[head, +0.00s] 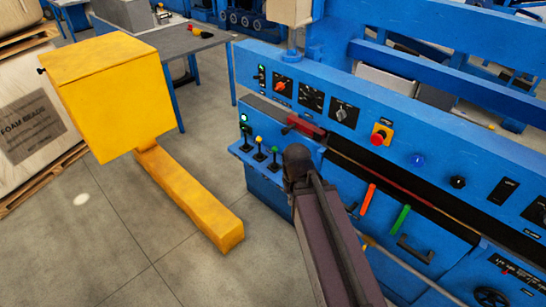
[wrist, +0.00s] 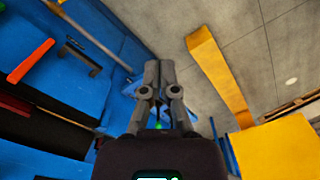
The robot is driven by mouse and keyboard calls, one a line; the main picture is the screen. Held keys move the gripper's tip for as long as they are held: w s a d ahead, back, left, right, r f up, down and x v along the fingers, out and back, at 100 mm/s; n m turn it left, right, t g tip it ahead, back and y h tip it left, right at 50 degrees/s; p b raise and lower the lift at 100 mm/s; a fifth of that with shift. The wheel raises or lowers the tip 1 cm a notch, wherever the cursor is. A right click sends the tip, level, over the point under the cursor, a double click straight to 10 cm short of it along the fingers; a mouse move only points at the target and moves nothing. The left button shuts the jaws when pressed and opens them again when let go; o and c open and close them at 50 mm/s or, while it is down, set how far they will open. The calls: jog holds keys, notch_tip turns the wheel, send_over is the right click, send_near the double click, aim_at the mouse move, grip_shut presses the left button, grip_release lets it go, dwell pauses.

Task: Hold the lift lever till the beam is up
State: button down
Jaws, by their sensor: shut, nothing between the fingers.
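I cannot tell which is the lift lever. A blue beam (head: 440,72) runs across the machine's upper right. My gripper (wrist: 160,66) is shut and empty in the wrist view. A green spot (wrist: 158,125) shows between its finger links. In the head view my dark arm end is just right of the levers, and the fingers are not clear.
The blue panel carries switches, a red stop button (head: 381,134) and lamps. Red-orange (head: 367,199) and green (head: 400,219) handles are on the front, right of my arm. A yellow box (head: 110,95) on a yellow floor arm (head: 190,200) stands left. Floor between is clear.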

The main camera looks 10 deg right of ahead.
jog(key=w+f+m+t+h+b, duration=0.1)
jog(key=w+f+m+t+b, duration=0.6)
jog(key=b, duration=2)
jog(key=w+f+m+t+h+b, duration=0.2)
jog(key=w+f+m+t+b, duration=0.6)
jog(key=w+f+t+b, duration=0.7)
jog(key=w+f+b, duration=0.6)
jog(key=w+b, duration=0.3)
jog(key=b, duration=0.3)
jog(key=shift+w+d+t+h, duration=0.3)
jog(key=shift+d, duration=0.05)
jog(key=shift+w+r, duration=0.1)
jog(key=shift+r, duration=0.05)
